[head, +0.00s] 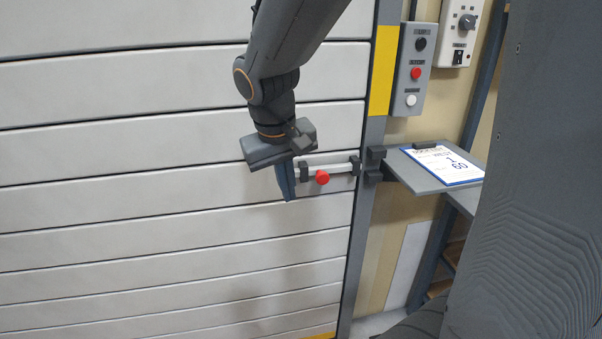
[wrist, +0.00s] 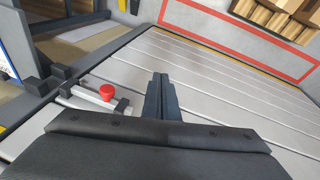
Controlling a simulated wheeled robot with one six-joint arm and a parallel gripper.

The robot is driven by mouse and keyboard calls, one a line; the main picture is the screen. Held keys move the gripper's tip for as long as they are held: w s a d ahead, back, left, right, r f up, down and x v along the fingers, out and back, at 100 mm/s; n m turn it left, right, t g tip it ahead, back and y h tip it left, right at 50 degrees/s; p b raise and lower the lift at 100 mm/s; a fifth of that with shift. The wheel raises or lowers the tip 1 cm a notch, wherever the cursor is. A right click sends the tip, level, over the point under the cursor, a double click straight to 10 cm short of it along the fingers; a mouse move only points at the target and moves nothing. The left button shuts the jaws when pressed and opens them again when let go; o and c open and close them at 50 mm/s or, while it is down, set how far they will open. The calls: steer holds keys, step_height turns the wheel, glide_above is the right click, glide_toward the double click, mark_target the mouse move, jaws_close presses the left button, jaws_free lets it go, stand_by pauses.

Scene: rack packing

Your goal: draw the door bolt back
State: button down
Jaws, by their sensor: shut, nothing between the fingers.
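The door bolt (head: 338,168) is a light metal bar held in dark brackets on the white slatted door (head: 180,155). It has a red knob (head: 322,177). The bolt's right end reaches the dark keeper blocks (head: 374,165) on the door frame. In the wrist view the bar (wrist: 92,95) and its red knob (wrist: 109,92) lie left of the fingers. My gripper (head: 289,196) is shut and empty, just left of the knob in the head view, apart from it in the wrist view. It hides the bolt's left end in the head view.
A control box (head: 413,70) with black, red and white buttons is on the frame at upper right. A grey shelf (head: 425,180) with a clipboard (head: 443,163) juts out right of the keeper. The door left of my gripper is clear.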

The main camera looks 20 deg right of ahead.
steer(key=w+d+r+m+t+h+b, duration=0.1)
steer(key=w+d+r+h+b, duration=0.15)
steer(key=w+r, duration=0.4)
steer(key=p, duration=0.3)
glide_toward(311, 168)
step_height(311, 168, down, 5)
steer(key=s, duration=0.3)
steer(key=shift+w+d+f+p, duration=0.3)
steer(key=shift+d+f+p, duration=0.1)
steer(key=shift+d, duration=0.25)
